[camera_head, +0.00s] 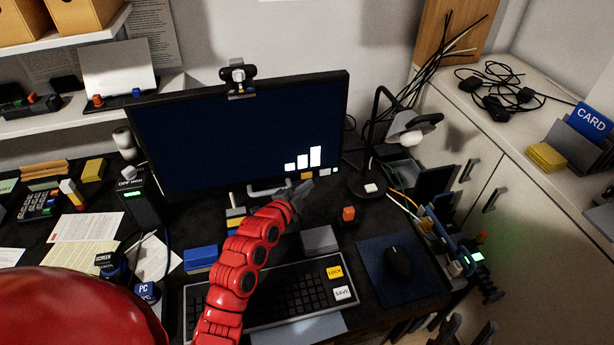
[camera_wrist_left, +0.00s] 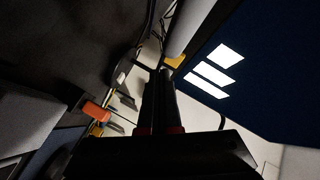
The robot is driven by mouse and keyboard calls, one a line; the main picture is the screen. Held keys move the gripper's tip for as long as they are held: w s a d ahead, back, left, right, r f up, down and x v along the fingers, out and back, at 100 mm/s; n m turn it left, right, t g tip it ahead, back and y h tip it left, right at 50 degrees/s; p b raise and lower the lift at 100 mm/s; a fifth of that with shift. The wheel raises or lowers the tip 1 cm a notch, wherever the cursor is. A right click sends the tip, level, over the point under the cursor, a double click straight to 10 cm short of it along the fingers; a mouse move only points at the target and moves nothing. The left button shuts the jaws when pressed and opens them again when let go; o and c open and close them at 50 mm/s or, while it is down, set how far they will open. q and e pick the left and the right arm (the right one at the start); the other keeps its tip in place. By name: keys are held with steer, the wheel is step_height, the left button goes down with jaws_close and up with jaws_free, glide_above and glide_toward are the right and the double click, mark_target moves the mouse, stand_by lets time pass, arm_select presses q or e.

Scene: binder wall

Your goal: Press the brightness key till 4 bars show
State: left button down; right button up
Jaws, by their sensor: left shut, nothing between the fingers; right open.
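The monitor (camera_head: 220,130) shows three white bars (camera_head: 303,159) of rising height on its dark screen. The bars also show in the wrist view (camera_wrist_left: 212,72). Along the monitor's lower right edge are small keys: an orange one (camera_head: 306,176) and pale ones beside it (camera_head: 324,171). I cannot read which is the brightness key. My left gripper (camera_head: 303,187) is shut and empty, its tips just below the orange key. In the wrist view its fingers (camera_wrist_left: 160,72) end close to a yellow-orange patch (camera_wrist_left: 175,62); contact cannot be told. My right gripper (camera_head: 466,332) is open at the bottom right.
A desk lamp (camera_head: 410,130) stands right of the monitor. Cables and a cabinet are at the right.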

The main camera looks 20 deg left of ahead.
stand_by(0.7)
arm_select(q)
steer(key=shift+w+a+b, duration=0.25)
steer(key=shift+w+b, duration=0.15)
steer(key=shift+b, duration=0.45)
steer(key=shift+w+a+b, duration=0.25)
steer(key=shift+w+b, duration=0.05)
steer(key=shift+b, duration=0.4)
stand_by(0.3)
stand_by(0.5)
steer(key=shift+s+d, duration=0.5)
steer(key=shift+s, duration=0.2)
